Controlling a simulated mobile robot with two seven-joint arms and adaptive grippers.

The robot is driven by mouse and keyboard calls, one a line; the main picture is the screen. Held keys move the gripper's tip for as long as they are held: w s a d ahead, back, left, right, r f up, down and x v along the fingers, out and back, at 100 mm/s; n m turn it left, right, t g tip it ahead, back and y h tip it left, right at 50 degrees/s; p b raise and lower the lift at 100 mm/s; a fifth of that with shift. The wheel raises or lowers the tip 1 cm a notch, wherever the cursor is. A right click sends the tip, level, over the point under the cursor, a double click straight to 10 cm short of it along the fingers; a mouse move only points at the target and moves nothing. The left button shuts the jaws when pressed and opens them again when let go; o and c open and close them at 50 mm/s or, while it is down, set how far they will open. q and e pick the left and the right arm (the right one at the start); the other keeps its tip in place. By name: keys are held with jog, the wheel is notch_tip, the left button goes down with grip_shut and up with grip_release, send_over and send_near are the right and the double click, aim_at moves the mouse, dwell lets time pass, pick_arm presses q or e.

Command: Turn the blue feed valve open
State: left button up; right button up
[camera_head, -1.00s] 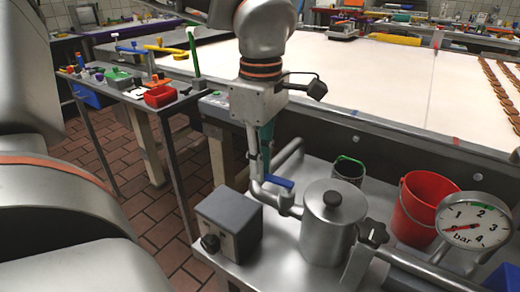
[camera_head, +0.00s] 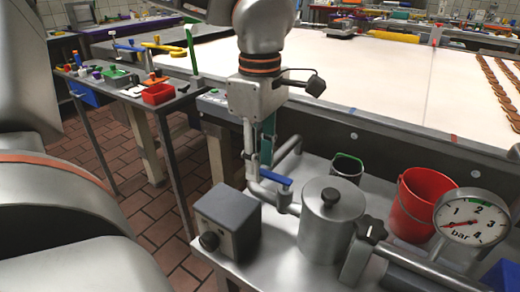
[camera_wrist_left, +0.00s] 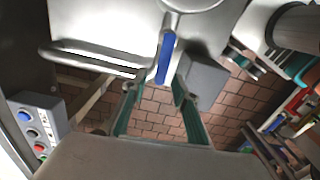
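The blue feed valve (camera_head: 275,178) has a flat blue lever on a grey pipe left of a steel pot in the head view. In the left wrist view the blue lever (camera_wrist_left: 165,58) shows just beyond my fingertips, near the middle. My left gripper (camera_head: 258,170) points down, close over the lever's left end. In the left wrist view my left gripper (camera_wrist_left: 155,88) has its two teal fingers apart with floor visible between them. It is open and empty. Whether a fingertip touches the lever I cannot tell. My right gripper is not in view.
The lidded steel pot (camera_head: 328,225), a grey box with a knob (camera_head: 228,222), a red bucket (camera_head: 415,205) and a pressure gauge (camera_head: 472,217) stand close by. A dark cup (camera_head: 346,168) is behind the pot. A long white conveyor (camera_head: 370,85) lies beyond.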

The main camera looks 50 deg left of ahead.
pick_arm(q)
notch_tip(320, 180, up, 12)
dwell(0.6)
dwell(0.4)
